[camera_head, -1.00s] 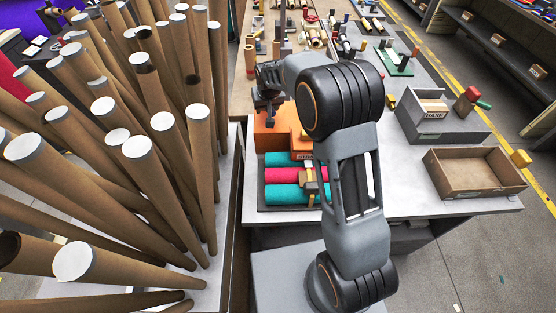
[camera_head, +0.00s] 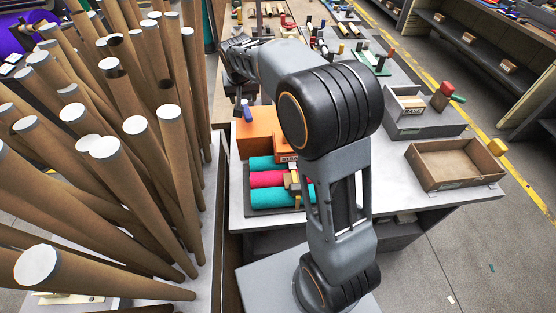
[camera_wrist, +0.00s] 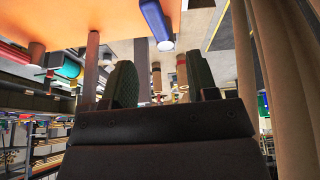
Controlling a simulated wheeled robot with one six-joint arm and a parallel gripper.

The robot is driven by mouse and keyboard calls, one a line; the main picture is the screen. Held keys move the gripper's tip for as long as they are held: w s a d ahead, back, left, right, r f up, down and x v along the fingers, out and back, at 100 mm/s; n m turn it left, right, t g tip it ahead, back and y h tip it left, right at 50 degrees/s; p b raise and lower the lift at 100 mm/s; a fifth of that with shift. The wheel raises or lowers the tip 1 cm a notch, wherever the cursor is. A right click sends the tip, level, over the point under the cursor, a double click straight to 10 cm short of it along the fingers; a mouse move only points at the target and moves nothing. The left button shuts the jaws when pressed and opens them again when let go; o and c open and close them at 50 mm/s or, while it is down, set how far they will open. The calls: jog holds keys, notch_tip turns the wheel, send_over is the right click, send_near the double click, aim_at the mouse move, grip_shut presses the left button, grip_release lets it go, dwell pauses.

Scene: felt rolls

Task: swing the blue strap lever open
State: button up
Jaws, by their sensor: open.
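The blue lever (camera_head: 246,108) stands up at the orange housing (camera_head: 262,134), behind the strapped felt rolls. In the wrist view the blue lever (camera_wrist: 154,20) is a short bar with a pale end, at the top of the picture beside an orange surface. My gripper (camera_wrist: 166,90) is open, its two dark fingers apart with nothing held between them. The lever appears beyond the fingertips, apart from them. In the head view my arm reaches over to the housing's far left, and the fingers are hard to make out there.
Teal and magenta felt rolls (camera_head: 268,180) lie in a dark tray under a tan strap (camera_head: 293,183). Tall cardboard tubes (camera_head: 120,170) crowd the left. An empty brown tray (camera_head: 455,165) and a grey bin (camera_head: 412,122) stand on the right.

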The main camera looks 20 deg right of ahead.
jog(key=s+d+f+n+g, duration=0.1)
jog(key=s, duration=1.1)
jog(key=s+d+f+n+g, duration=0.1)
jog(key=s+f, duration=0.1)
jog(key=s, duration=1)
jog(key=shift+s+n+y+p, duration=0.2)
jog(key=shift+n+y+p, duration=0.1)
jog(key=shift+n+y, duration=0.1)
